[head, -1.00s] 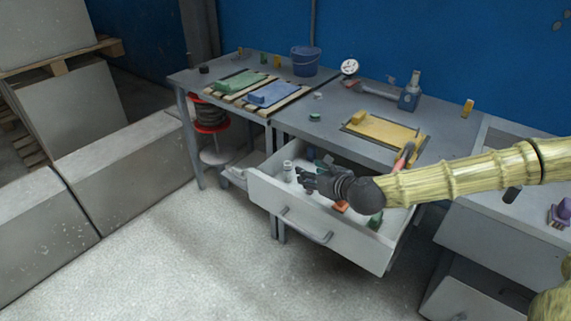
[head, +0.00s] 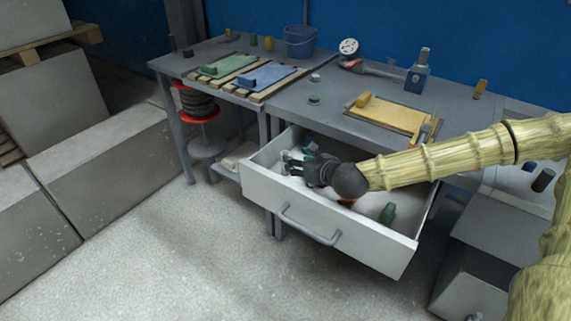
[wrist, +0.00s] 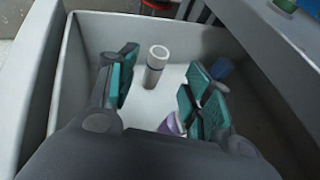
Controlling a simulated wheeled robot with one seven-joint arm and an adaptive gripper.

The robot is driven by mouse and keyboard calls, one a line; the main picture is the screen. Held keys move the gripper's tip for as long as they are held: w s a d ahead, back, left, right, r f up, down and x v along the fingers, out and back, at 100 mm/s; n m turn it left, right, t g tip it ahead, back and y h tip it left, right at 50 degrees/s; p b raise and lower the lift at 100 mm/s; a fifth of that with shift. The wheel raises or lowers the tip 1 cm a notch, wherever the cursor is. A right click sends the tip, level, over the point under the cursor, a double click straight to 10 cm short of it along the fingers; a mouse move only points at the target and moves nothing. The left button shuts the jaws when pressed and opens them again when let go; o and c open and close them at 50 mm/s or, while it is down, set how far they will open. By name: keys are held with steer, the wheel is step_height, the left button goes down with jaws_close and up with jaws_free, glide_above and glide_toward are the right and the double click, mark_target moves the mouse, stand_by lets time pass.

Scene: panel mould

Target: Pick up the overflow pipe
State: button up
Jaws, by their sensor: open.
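A short pale tube with an open round top and a dark band, which fits the overflow pipe (wrist: 154,67), stands upright on the floor of the open drawer (head: 330,222). In the wrist view it is ahead of and between the two teal-padded fingers, with a gap to each. In the head view my gripper (head: 293,166) reaches into the left part of the drawer and mostly hides the tube. My gripper is open and holds nothing; the wrist view also shows it (wrist: 163,86).
A purple item (wrist: 172,125) lies near the right finger and a blue one (wrist: 221,68) beyond it. A green item (head: 387,214) is at the drawer's right. Drawer walls surround the gripper.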

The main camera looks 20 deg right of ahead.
steer(key=shift+f+x, duration=0.15)
steer(key=shift+x, duration=1.95)
steer(key=shift+f+x, duration=0.1)
steer(key=shift+x, duration=1.95)
steer(key=shift+s+a, duration=0.1)
steer(key=shift+a, duration=0.05)
jaws_close()
